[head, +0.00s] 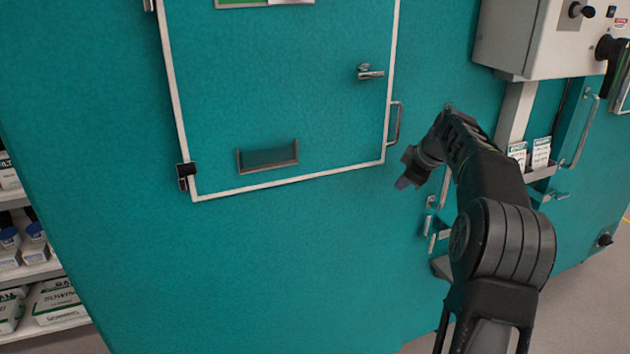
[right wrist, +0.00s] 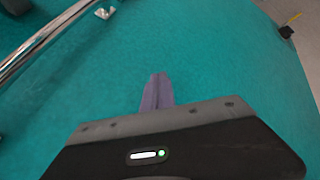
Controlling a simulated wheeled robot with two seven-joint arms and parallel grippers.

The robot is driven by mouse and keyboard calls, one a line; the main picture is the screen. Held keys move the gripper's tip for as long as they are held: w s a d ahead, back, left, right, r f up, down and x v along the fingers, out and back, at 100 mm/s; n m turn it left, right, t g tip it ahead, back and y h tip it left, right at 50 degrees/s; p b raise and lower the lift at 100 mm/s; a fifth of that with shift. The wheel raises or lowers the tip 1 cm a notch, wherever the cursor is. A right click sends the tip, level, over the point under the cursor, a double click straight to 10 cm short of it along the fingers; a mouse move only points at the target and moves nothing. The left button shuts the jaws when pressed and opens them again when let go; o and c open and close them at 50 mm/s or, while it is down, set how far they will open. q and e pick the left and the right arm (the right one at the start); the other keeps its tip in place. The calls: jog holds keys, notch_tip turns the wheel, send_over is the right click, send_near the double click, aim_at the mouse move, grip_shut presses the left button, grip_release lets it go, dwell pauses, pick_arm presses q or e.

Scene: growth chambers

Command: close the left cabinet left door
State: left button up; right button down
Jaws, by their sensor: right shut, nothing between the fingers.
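A teal cabinet door (head: 280,90) with a white edge strip fills the upper middle of the head view. It sits flush in the teal cabinet front (head: 290,260), and no gap shows along its edge. It has a lever latch (head: 371,72) and a metal pull handle (head: 394,123) on its right side, and a hinge (head: 186,176) at lower left. My right gripper (head: 402,183) is just right of and below the door's lower right corner. In the right wrist view its fingers (right wrist: 157,92) are together and empty, in front of a teal surface. My left gripper is out of view.
A metal bar (right wrist: 45,45) crosses the upper left of the right wrist view. A grey control box (head: 535,40) is mounted at upper right, with a card holder (head: 542,172) below. Shelves with boxes (head: 58,300) stand at left. Grey floor (head: 590,300) is clear at lower right.

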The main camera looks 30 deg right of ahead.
jog(key=s+d+r, duration=0.3)
jog(key=s+r, duration=0.3)
jog(key=r, duration=0.1)
jog(key=shift+s+d+r, duration=0.15)
jog(key=shift+s+r, duration=0.15)
jog(key=shift+r, duration=0.05)
